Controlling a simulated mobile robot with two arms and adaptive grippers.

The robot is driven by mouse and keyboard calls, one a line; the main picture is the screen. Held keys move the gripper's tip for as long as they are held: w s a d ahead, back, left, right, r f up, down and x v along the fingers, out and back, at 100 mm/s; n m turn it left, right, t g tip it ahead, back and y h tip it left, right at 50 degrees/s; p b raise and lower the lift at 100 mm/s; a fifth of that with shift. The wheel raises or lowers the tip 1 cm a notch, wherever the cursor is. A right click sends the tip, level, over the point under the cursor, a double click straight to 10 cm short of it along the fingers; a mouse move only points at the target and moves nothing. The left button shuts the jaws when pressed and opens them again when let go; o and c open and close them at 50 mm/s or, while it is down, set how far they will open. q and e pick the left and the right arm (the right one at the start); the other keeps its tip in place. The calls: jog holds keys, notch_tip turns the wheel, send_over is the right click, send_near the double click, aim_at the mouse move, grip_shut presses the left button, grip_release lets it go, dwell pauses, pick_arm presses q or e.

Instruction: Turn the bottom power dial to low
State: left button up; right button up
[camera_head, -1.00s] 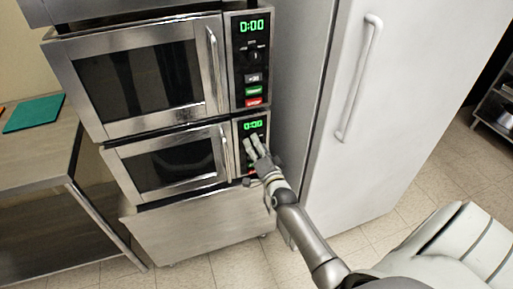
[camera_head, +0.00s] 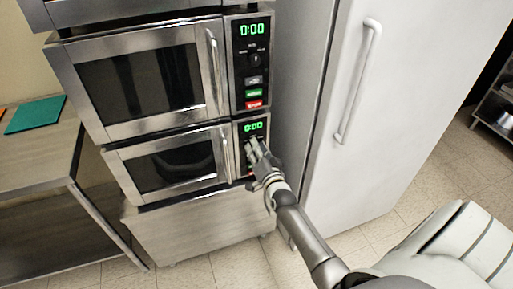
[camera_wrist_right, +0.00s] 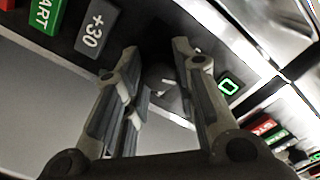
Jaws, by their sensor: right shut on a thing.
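The bottom microwave (camera_head: 178,165) has a control panel with a green 0:00 display (camera_head: 253,127). My right gripper (camera_head: 256,143) is at this panel, just below the display, and covers the power dial in the head view. In the right wrist view its two fingers (camera_wrist_right: 157,55) are on either side of the small dark power dial (camera_wrist_right: 163,84) and shut on it. The dial's pointer setting is too small and dark to read. My left gripper is in neither view.
The top microwave (camera_head: 140,80) sits above, with its own dial (camera_head: 254,60) and buttons. A white fridge door (camera_head: 400,90) stands close on the right. A steel table (camera_head: 40,155) with a green board (camera_head: 35,114) is at left. In the wrist view, a grey +30 button (camera_wrist_right: 96,32) and green start button (camera_wrist_right: 45,14) lie beside the fingers.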

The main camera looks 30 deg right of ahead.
jog(key=shift+n+p, duration=0.8)
jog(key=shift+n, duration=3.5)
jog(key=shift+f, duration=0.1)
jog(key=o, duration=1)
jog(key=shift+o, duration=0.2)
jog(key=v, duration=1.2)
